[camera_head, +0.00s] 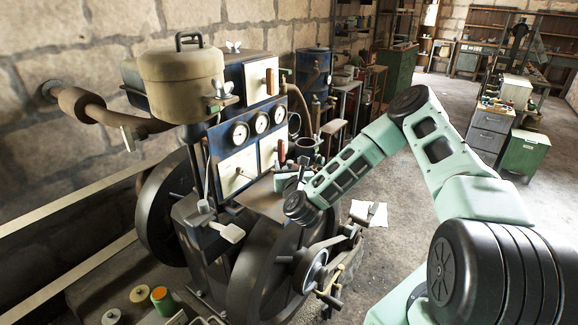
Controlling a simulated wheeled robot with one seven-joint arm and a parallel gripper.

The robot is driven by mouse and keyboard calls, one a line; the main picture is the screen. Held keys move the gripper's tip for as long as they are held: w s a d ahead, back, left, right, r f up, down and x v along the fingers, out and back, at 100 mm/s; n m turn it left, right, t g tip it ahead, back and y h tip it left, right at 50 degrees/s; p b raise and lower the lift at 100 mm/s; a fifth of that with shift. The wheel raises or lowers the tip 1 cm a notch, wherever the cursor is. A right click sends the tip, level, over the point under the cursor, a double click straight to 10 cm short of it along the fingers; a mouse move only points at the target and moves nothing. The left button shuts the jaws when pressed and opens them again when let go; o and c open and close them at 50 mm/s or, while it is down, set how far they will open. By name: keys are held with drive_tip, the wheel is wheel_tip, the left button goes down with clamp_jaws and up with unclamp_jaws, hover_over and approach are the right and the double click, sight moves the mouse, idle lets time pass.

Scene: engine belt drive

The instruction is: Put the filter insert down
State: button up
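My arm reaches in from the right, and its dark wrist end is over the front of the engine. My gripper (287,181) seems to be the small pale and dark part beside the wrist, close to the engine's shelf. Its fingers are too small and crowded to make out, and I cannot tell whether it holds anything. No filter insert can be made out for certain. A small green cylinder with an orange top (162,298) stands upright at the lower left, apart from my gripper; I cannot tell if it is the insert.
The engine (240,150) fills the middle, with gauges, a beige lidded canister (182,80) and large dark flywheels (262,275). Small round parts (140,293) lie at the lower left. A white sheet (369,212) lies on the floor.

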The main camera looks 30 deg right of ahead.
drive_tip(key=shift+o, duration=0.6)
drive_tip(key=shift+r, duration=0.1)
drive_tip(key=shift+r+p, duration=0.2)
drive_tip(key=shift+p, duration=0.1)
drive_tip(key=b+v, duration=0.1)
drive_tip(key=v, duration=0.2)
drive_tip(key=b+v, duration=0.2)
drive_tip(key=v, duration=0.2)
drive_tip(key=f+b+v, duration=0.1)
drive_tip(key=b+v, duration=0.1)
drive_tip(key=v, duration=0.2)
drive_tip(key=shift+w, duration=0.1)
drive_tip(key=shift+s+a+r+b, duration=0.25)
drive_tip(key=shift+s+r+b, duration=0.2)
drive_tip(key=shift+s, duration=0.1)
